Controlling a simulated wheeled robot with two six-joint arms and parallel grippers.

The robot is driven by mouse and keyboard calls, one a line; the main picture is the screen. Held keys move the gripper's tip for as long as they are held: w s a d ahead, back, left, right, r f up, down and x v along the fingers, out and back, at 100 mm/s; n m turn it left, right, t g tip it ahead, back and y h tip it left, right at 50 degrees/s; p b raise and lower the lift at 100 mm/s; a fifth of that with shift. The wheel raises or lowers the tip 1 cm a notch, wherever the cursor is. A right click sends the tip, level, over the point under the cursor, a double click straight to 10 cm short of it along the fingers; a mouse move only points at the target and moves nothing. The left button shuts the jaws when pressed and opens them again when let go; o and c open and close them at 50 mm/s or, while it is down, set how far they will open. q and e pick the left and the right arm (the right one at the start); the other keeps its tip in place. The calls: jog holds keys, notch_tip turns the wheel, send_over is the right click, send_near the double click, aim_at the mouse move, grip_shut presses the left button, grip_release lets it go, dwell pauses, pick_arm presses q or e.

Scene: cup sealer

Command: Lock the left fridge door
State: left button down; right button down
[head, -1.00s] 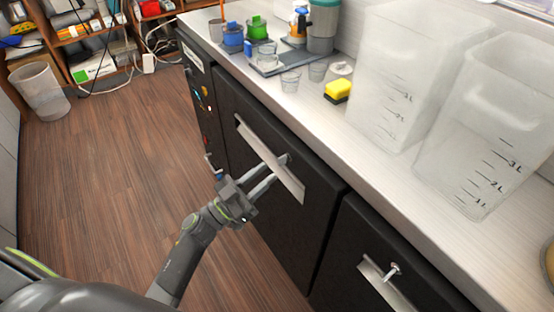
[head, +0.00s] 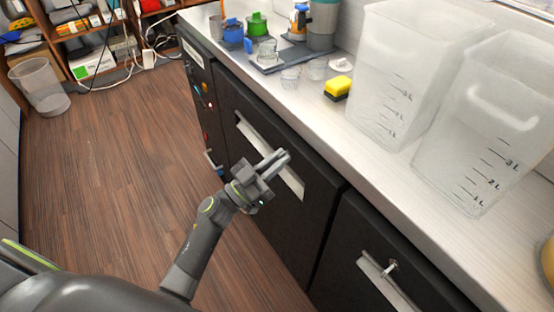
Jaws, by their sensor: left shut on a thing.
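The left fridge door (head: 285,235) is black and stands closed, level with the counter front. It has a long pale metal handle strip (head: 250,132) near its top. My left gripper (head: 280,158) is at the right part of this strip, where the door's small metal lock sits. Its fingers are together on the lock and hide almost all of it, so its turn cannot be seen. The right fridge door (head: 355,235) is also closed. It has a similar strip (head: 395,290) and a silver lock (head: 389,267) in plain view. My right gripper is out of view.
The white counter (head: 330,125) above the doors holds two large clear containers (head: 395,80) (head: 485,130), a yellow sponge (head: 338,86), and several cups. A control panel (head: 206,100) with a metal handle is left of the left door. The wooden floor (head: 110,190) is open.

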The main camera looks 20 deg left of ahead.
pick_arm(q)
jog(key=shift+m, duration=0.5)
jog(key=shift+w+a+r+m+g+h+p, duration=0.1)
jog(key=shift+m+g+h+p, duration=0.4)
jog(key=shift+m+g, duration=2)
jog(key=shift+s+m+g+h+p, duration=0.1)
jog(key=shift+m+g+h+p, duration=0.35)
jog(key=shift+m, duration=4.1)
jog(key=shift+w+a+r+m+g+h+p, duration=0.15)
jog(key=shift+m+g+p, duration=1)
jog(key=shift+m, duration=2.4)
jog(key=shift+d+f, duration=0.1)
jog(key=shift+f, duration=0.05)
jog(key=c, duration=1.6)
grip_release()
